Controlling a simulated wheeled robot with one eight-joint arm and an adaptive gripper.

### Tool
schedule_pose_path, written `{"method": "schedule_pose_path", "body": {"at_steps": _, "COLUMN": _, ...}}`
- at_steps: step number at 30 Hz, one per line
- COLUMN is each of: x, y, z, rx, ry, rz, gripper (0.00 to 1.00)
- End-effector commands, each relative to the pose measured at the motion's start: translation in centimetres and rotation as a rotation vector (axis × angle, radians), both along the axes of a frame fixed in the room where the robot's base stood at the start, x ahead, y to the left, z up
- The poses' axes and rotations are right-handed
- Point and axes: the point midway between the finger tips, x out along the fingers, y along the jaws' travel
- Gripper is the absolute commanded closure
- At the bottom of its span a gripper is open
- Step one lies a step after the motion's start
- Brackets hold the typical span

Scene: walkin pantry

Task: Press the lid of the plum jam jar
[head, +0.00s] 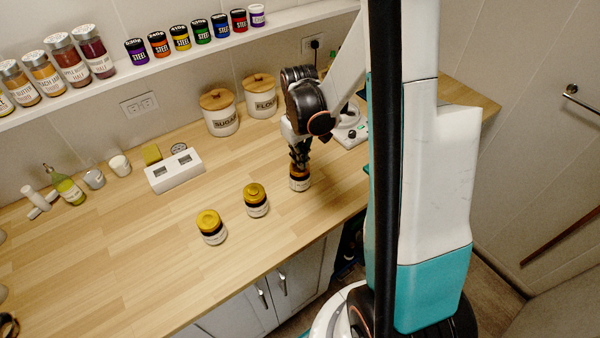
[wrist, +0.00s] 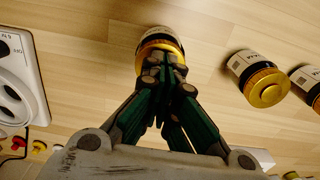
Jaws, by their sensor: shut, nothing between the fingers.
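Three dark jars with gold lids stand upright on the wooden counter. The right one (head: 299,184) is under my gripper (head: 299,164), and its lid is mostly covered there. The middle jar (head: 256,207) and the left jar (head: 212,235) stand apart from it. In the wrist view, my gripper (wrist: 165,70) is shut and empty, its fingertips over the near part of one gold lid (wrist: 158,46). I cannot tell whether they touch it. Two other jars (wrist: 258,82) (wrist: 308,84) show at the right there. The labels are too small to read, so I cannot tell which is plum jam.
Sugar (head: 219,124) and flour (head: 260,108) canisters stand at the back. A white device (head: 348,132) is right of my gripper, and a white box with dark displays (head: 175,173) stands left. A shelf (head: 150,68) of jars runs above.

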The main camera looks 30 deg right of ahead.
Motion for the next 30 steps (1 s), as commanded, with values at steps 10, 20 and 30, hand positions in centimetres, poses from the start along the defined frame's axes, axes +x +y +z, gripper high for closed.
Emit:
{"method": "schedule_pose_path", "body": {"at_steps": 10, "x": 0.0, "y": 0.0, "z": 2.8, "rx": 0.000, "ry": 0.000, "rz": 0.000, "gripper": 1.00}}
{"method": "schedule_pose_path", "body": {"at_steps": 20, "x": 0.0, "y": 0.0, "z": 5.1, "rx": 0.000, "ry": 0.000, "rz": 0.000, "gripper": 1.00}}
{"method": "schedule_pose_path", "body": {"at_steps": 30, "x": 0.0, "y": 0.0, "z": 5.3, "rx": 0.000, "ry": 0.000, "rz": 0.000, "gripper": 1.00}}
